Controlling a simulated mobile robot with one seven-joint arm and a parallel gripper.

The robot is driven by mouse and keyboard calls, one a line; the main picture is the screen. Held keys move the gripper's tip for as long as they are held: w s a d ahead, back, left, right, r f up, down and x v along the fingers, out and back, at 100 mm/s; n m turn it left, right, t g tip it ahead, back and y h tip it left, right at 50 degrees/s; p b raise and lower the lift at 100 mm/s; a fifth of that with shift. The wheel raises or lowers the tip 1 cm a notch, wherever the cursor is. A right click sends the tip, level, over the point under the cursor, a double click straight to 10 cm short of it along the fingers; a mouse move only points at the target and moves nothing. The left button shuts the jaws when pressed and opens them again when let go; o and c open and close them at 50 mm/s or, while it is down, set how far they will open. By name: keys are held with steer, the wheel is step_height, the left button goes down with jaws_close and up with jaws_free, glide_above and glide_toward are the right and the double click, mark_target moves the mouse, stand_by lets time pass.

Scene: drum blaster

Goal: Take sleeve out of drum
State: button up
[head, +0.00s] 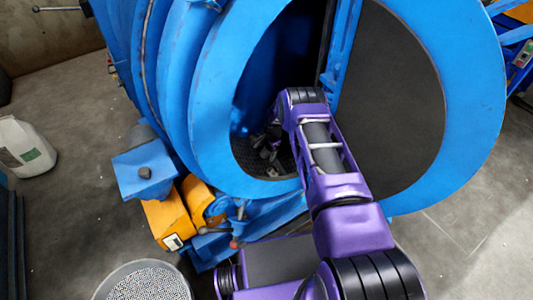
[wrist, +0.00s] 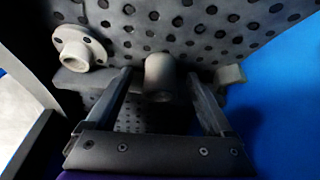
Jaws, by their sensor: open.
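The blue drum blaster (head: 215,105) stands with its round door open, and my arm reaches into the opening. The dark perforated drum wall (wrist: 185,15) fills the top of the wrist view. A plain grey cylinder (wrist: 160,72), which looks like the sleeve, lies between the fingertips of my open gripper (wrist: 159,79). Gaps show on both sides of it; I cannot tell whether a finger touches it. In the head view my gripper (head: 264,142) is small and dark inside the drum, near grey parts that are hard to tell apart.
A flanged round part (wrist: 80,48) lies left of the fingers, and a small block-like end (wrist: 229,75) shows at the right. The open door (head: 390,95) is right of my arm. A grey bin of shot (head: 148,283) and a white sack (head: 25,148) stand on the floor.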

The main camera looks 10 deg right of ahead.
mark_target(267, 147)
jaws_close()
stand_by(0.5)
step_height(267, 147, up, 10)
steer(key=shift+p, duration=0.85)
